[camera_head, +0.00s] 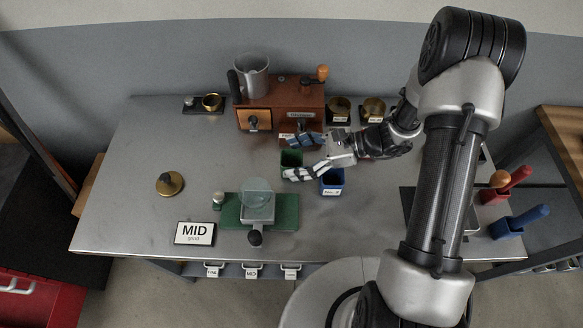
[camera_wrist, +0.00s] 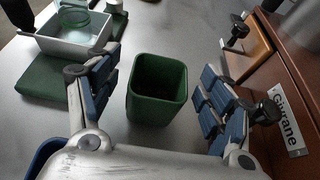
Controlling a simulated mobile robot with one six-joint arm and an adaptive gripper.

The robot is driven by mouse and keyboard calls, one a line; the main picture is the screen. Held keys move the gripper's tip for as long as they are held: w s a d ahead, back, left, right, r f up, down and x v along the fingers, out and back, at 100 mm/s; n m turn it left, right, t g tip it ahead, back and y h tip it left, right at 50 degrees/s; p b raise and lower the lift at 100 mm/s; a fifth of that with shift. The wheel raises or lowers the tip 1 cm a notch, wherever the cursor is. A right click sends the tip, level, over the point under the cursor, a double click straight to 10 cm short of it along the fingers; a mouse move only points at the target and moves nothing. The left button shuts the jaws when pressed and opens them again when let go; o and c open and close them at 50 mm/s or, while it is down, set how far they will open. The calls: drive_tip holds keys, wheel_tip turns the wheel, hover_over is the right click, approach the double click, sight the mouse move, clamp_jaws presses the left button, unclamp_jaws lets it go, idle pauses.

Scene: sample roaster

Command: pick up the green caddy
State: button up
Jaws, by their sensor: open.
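The green caddy (camera_wrist: 157,110) is an open-topped, square-mouthed cup standing upright on the metal table. In the wrist view it lies between the spread fingers of my gripper (camera_wrist: 158,98), with a gap on both sides. In the head view the caddy (camera_head: 291,158) shows between the fingers of my gripper (camera_head: 303,157), partly covered by them. The inside looks dark and empty. My gripper is open and holds nothing.
A blue caddy (camera_head: 332,182) stands close by, beside my gripper. The brown roaster (camera_head: 283,103) is just behind. A green scale base (camera_head: 286,212) with a glass bowl and a MID sign (camera_head: 194,233) are in front. The table's left part is mostly clear.

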drive_tip(key=shift+a+f, duration=0.25)
drive_tip(key=shift+a, duration=0.45)
drive_tip(key=shift+c, duration=0.3)
drive_tip(key=c, duration=1.2)
